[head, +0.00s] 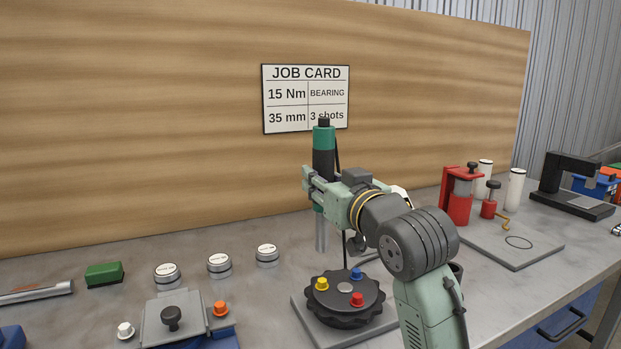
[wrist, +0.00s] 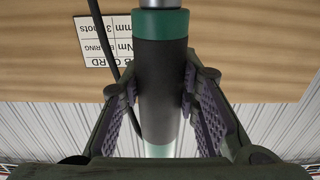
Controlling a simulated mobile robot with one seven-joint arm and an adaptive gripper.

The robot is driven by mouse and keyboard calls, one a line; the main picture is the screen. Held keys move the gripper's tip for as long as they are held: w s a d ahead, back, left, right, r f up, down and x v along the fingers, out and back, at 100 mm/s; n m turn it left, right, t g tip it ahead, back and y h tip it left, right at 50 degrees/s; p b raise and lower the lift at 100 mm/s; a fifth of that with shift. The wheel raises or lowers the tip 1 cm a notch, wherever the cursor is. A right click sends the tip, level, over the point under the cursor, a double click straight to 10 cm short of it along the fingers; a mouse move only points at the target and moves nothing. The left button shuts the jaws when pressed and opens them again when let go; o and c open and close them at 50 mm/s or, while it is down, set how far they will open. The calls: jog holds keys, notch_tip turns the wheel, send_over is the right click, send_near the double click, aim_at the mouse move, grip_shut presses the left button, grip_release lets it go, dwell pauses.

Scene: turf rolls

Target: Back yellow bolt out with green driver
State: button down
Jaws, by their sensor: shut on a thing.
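The green driver (head: 324,139) is upright, with a black grip, green bands and a silver shaft. My gripper (head: 316,180) is shut around its black body, which also shows between the jaws (wrist: 165,100) in the wrist view. The driver hangs above and behind the black round knobbed fixture. The yellow bolt (head: 321,283) stands on the left of the fixture's top (head: 344,314). The driver's shaft ends above the fixture, apart from the yellow bolt. A blue bolt (head: 357,273) and a red bolt (head: 357,299) stand on the same fixture.
The fixture sits on a grey plate (head: 303,325). Several silver round tins, one here (head: 219,263), and a green block (head: 104,273) lie to the left. A red press (head: 459,195) stands on the right. A job card (head: 305,98) hangs on the wooden board behind.

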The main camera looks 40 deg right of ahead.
aim_at(326, 222)
jog(key=shift+f, duration=0.15)
jog(key=shift+f+b, duration=2.5)
jog(key=shift+f, duration=1.1)
jog(key=shift+r, duration=0.2)
dwell(4.0)
